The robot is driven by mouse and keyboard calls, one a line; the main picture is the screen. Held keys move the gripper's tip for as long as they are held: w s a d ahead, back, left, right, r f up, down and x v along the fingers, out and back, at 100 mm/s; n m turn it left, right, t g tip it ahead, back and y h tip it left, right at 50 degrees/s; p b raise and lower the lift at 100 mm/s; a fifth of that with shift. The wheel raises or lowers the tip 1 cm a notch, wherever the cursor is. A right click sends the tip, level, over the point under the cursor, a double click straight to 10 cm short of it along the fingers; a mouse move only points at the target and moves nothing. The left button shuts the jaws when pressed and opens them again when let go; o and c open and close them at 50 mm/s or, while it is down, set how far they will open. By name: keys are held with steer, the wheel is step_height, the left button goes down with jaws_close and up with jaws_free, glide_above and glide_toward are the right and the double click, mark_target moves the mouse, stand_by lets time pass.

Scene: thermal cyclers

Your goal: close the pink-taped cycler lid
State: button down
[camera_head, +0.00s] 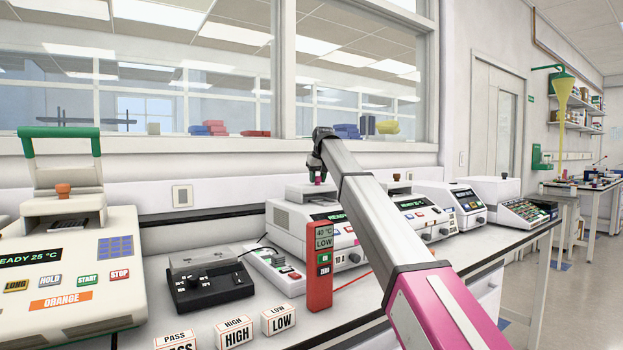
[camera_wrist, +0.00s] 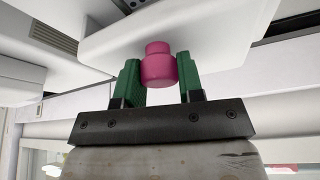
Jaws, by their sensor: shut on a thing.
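The cycler (camera_head: 287,222) with the pink knob is a white unit in the middle of the bench. Its white lid (camera_head: 300,191) sits low over the body in the head view; whether it is fully seated cannot be told. The lid's pink knob (camera_wrist: 158,66) stands between my green fingertips in the wrist view, with the white lid (camera_wrist: 190,25) beyond it. My gripper (camera_head: 318,172) reaches down onto the knob from above and is shut on it. My arm hides part of the cycler's right side, and no pink tape is clearly visible.
An orange-labelled cycler (camera_head: 75,262) with a raised green-handled lid stands at left. A black device (camera_head: 208,283), a red handheld unit (camera_head: 320,268) and label blocks (camera_head: 278,319) are in front. More cyclers (camera_head: 452,205) line the bench to the right.

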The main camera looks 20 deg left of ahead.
steer(key=s+d, duration=0.2)
steer(key=d, duration=0.1)
steer(key=s+d, duration=0.3)
steer(key=shift+s+d+f, duration=0.1)
steer(key=shift+s+d, duration=0.25)
steer(key=c, duration=0.7)
jaws_free()
steer(key=shift+s+d, duration=0.1)
steer(key=shift+c, duration=0.2)
steer(key=v, duration=1.1)
